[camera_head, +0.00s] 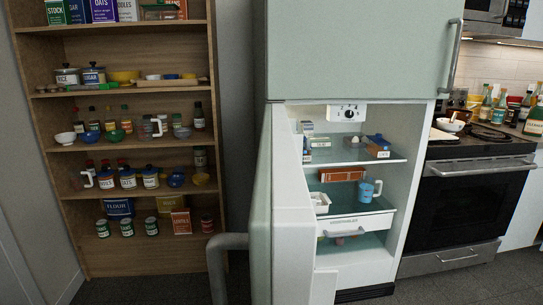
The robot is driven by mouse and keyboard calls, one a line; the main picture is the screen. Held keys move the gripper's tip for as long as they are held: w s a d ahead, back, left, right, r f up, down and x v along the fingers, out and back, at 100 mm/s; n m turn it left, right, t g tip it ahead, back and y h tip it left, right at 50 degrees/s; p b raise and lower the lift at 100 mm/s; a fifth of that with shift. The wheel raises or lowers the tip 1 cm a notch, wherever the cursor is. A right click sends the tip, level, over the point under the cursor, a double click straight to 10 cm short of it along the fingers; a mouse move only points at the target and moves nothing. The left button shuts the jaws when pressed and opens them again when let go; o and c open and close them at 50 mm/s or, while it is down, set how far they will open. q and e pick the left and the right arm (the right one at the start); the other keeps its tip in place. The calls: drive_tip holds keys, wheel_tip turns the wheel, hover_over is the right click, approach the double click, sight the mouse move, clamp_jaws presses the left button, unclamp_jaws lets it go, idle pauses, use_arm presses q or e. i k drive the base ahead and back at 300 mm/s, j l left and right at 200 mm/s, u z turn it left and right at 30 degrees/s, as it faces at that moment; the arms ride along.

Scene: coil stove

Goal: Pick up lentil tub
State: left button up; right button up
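I cannot single out a lentil tub for sure, as the labels are too small to read. Several white labelled canisters stand on the shelf unit's lower-middle shelf, such as a canister (128,179) in the middle of that row. Two more tubs (67,76) (94,75) with dark lids stand on the upper shelf. A red box (181,221) with unclear lettering stands on the bottom shelf beside small green cans (127,228). Neither of my grippers is in view.
The fridge's lower door (288,215) stands open toward me, right of the wooden shelf unit (150,245). A curved grey bar (222,250) projects left from the door. A stove (470,190) stands at right. Bottles (500,105) crowd the counter.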

sight(379, 152)
drive_tip(key=i+j+z, duration=0.25)
drive_tip(key=j, duration=0.2)
drive_tip(key=j+z, duration=0.25)
drive_tip(key=j, duration=0.15)
drive_tip(key=j+z, duration=0.25)
drive_tip(key=j, duration=0.25)
drive_tip(key=l+u, duration=0.15)
drive_tip(key=l, duration=0.45)
drive_tip(key=k+l+u, duration=0.1)
drive_tip(key=l, duration=0.5)
drive_tip(key=k+l+u, duration=0.15)
drive_tip(key=l, duration=0.4)
drive_tip(key=l+u, duration=0.1)
drive_tip(key=l, duration=0.5)
